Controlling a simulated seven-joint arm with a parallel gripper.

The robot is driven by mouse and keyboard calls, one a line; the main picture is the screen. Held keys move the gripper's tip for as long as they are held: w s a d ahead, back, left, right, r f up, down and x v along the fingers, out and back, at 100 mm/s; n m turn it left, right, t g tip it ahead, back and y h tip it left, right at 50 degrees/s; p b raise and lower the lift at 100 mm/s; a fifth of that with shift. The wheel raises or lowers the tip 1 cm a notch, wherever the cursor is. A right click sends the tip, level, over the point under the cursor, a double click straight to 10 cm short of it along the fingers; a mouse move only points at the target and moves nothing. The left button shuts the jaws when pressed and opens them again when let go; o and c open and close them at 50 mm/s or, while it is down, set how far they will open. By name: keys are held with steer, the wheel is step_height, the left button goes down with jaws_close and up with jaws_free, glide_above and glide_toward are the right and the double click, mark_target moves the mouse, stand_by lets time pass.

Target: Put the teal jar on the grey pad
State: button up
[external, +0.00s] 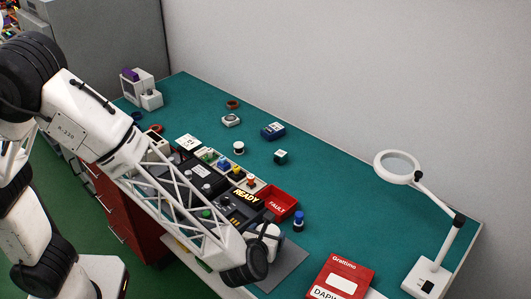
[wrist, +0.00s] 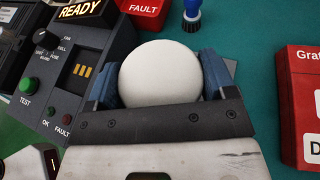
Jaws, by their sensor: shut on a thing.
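My gripper (external: 262,246) is low over the front of the bench, at the left side of the grey pad (external: 290,264). In the wrist view its blue fingers (wrist: 160,82) are on either side of a round white object (wrist: 160,70), shut on it. The white object (external: 274,231) also shows beside the fingers in the external view. Its lower body is hidden, so I cannot tell whether it is the teal jar's lid, or whether it touches the pad. A sliver of the pad (wrist: 232,67) shows right of the fingers. No plainly teal jar body is visible.
A dark control panel with a READY sign (external: 245,196) and a red FAULT bin (external: 281,203) stand left and behind. A blue screwdriver-like tool (external: 298,221) stands behind the pad. A red box (external: 341,279) and a magnifier lamp (external: 430,275) are to the right.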

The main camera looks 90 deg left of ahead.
steer(key=shift+f, duration=0.95)
steer(key=shift+f, duration=0.15)
steer(key=o, duration=1)
steer(key=shift+d+r, duration=0.1)
steer(key=shift+r, duration=0.1)
steer(key=shift+v, duration=5.95)
steer(key=shift+s, duration=0.15)
